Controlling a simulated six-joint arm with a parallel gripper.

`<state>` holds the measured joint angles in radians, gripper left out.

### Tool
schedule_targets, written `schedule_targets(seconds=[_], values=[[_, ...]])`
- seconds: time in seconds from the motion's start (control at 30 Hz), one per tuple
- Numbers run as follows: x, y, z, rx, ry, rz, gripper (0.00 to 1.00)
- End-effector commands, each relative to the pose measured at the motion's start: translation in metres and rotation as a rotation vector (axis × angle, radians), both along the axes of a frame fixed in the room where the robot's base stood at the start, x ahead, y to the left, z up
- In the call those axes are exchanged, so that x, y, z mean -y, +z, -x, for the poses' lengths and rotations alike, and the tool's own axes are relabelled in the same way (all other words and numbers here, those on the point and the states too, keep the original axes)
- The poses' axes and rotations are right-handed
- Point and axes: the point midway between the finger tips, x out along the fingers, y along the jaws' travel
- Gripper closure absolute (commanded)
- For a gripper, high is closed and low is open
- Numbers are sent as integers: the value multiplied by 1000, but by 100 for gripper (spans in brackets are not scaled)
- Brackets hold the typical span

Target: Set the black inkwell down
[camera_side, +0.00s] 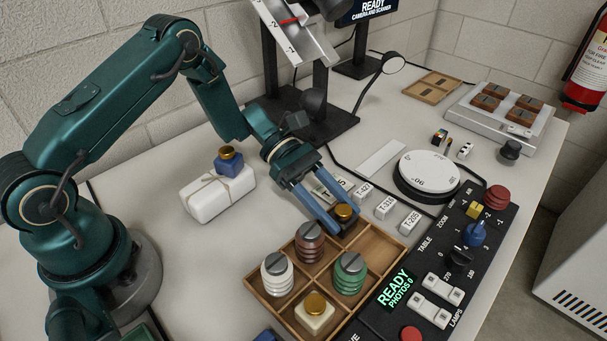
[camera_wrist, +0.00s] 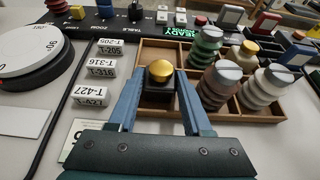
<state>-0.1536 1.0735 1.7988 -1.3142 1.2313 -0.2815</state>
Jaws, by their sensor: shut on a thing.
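The black inkwell (camera_side: 347,229) has a gold cap and sits upright between the blue fingers of my gripper (camera_side: 340,222), which is shut on it. It is at the far corner compartment of the wooden tray (camera_side: 384,288). In the wrist view the inkwell (camera_wrist: 157,92) is between the fingertips (camera_wrist: 158,86), by the tray's rim (camera_wrist: 250,118). I cannot tell whether its base touches the tray floor; the fingers and walls hide it.
A control panel (camera_side: 425,262) runs along the tray's right side. Small label blocks (camera_side: 386,206) and a round turntable (camera_side: 428,170) lie beyond. A blue inkwell (camera_side: 228,162) stands on a tied white package (camera_side: 217,193) at left. An empty tray compartment (camera_side: 378,246) is beside the inkwell.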

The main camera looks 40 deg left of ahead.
Motion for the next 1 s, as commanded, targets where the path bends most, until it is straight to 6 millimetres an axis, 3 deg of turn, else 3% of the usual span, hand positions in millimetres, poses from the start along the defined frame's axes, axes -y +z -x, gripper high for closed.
schedule_targets(seconds=[0.13,0.17,0.2,0.23,0.63,1.0], values=[[0,-3,0,0,0,1,100],[0,-3,0,0,0,0,43],[0,-3,0,0,0,0,28],[0,-3,0,0,0,0,21],[0,1,0,0,0,0,21],[-67,28,-2,5,8,0,21]])
